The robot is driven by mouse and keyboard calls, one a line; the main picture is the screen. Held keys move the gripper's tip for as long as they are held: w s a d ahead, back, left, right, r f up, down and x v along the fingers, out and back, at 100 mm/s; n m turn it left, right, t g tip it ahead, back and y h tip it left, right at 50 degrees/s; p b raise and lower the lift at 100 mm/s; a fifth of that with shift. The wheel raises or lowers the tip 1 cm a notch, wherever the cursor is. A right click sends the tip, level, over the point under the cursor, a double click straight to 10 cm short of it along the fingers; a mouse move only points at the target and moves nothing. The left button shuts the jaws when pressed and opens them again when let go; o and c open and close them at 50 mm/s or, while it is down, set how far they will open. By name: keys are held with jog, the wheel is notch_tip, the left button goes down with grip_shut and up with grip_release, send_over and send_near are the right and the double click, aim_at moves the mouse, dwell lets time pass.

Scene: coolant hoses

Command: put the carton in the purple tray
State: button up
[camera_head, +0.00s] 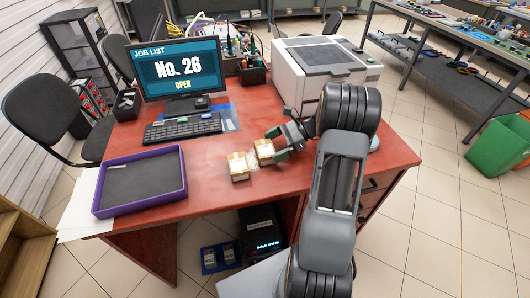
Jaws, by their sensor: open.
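A small tan carton (239,166) with a pale band stands on the red desk in front of the keyboard. A second, similar tan box (264,149) is just up and right of it, with something whitish between them. My gripper (277,144) is open at the right side of this second box, its fingers close to it; I cannot tell whether they touch. The purple tray (183,185) lies on the left of the desk. Its dark grey floor is empty.
The red desk (215,185) is clear between tray and cartons. A keyboard (183,130) and a monitor (180,70) stand behind. A white printer-like machine (325,65) is at the back right. White paper (78,207) lies under the tray's left side.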

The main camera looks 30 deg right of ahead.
aim_at(270, 147)
jog(key=x, duration=0.4)
jog(key=shift+d, duration=0.1)
jog(key=c, duration=0.7)
jog(key=shift+r, duration=0.1)
jog(key=shift+r, duration=0.1)
